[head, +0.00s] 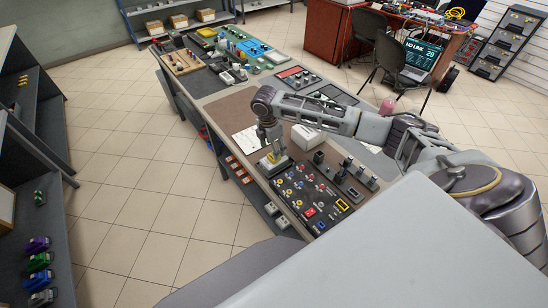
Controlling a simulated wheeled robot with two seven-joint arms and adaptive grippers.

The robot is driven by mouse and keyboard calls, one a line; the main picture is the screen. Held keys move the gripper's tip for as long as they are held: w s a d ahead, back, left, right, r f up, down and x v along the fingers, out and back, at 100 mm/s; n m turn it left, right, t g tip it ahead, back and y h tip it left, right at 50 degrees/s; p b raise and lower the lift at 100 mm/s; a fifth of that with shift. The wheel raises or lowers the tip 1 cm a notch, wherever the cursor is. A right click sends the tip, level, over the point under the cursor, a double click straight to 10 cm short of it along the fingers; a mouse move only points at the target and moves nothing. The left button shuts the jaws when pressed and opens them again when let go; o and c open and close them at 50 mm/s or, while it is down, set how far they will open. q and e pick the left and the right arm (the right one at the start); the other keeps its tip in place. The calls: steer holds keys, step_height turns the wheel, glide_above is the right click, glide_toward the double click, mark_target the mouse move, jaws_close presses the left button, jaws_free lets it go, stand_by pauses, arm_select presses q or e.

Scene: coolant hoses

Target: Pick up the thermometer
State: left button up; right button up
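My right arm comes in from the right and bends over the workbench. Its gripper (271,141) points down at the bench's near part. My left gripper is not in view.
A black panel (324,208) with coloured connectors lies right of the gripper. A white box (308,137) sits behind it, near my forearm. A brown mat (229,112) is largely bare. Trays and tools fill the bench's far end. Shelves (35,190) stand at the left, across open floor.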

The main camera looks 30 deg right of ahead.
steer(key=shift+d+f+p, duration=0.2)
steer(key=shift+f+p, duration=0.15)
steer(key=shift+f, duration=2)
steer(key=shift+c, duration=0.5)
steer(key=c, duration=1)
steer(key=shift+r, duration=0.1)
steer(key=shift+r+b, duration=0.4)
steer(key=shift+r, duration=4.55)
